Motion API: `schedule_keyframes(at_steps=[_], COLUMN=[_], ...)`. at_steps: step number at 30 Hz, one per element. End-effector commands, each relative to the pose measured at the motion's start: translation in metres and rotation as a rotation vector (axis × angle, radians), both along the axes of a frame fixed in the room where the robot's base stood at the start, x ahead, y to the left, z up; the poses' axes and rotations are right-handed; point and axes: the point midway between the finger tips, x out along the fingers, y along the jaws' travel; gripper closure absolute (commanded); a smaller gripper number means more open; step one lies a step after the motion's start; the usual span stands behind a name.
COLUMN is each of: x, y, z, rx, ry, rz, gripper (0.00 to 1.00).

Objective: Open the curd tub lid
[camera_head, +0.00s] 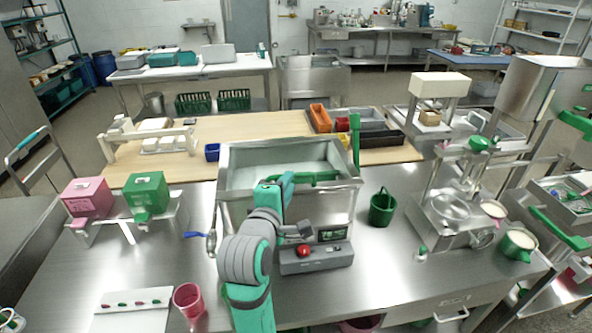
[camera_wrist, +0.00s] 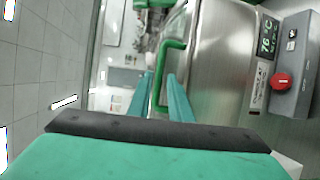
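The curd tub (camera_head: 228,193) is a steel box in the middle of the steel table. Its top shows a pale, whitish surface (camera_head: 262,160) inside a steel rim; I cannot tell whether this is a clear lid or the contents. A green bar handle (camera_head: 318,177) runs along the tub's front upper edge. It also shows in the wrist view (camera_wrist: 160,72). My gripper (camera_head: 287,180) is at the left part of this handle. In the wrist view its two teal fingers (camera_wrist: 160,88) are apart, with the handle bar between them in the picture. Contact is not clear.
A grey control box (camera_head: 316,260) with a red button stands before the tub. A green bucket (camera_head: 382,207) and a steel mill (camera_head: 450,215) are to the right. Pink (camera_head: 86,198) and green (camera_head: 147,192) boxes stand left. A pink cup (camera_head: 189,300) is front left.

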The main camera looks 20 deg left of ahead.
Motion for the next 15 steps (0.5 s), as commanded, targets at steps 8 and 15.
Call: schedule_keyframes(at_steps=[8,15], x=[0.049,0.078], y=[0.002,0.003], z=[-0.009,-0.014], rx=[0.001,0.001], ry=[0.001,-0.001], rz=[0.0,0.0], gripper=[0.82,0.82])
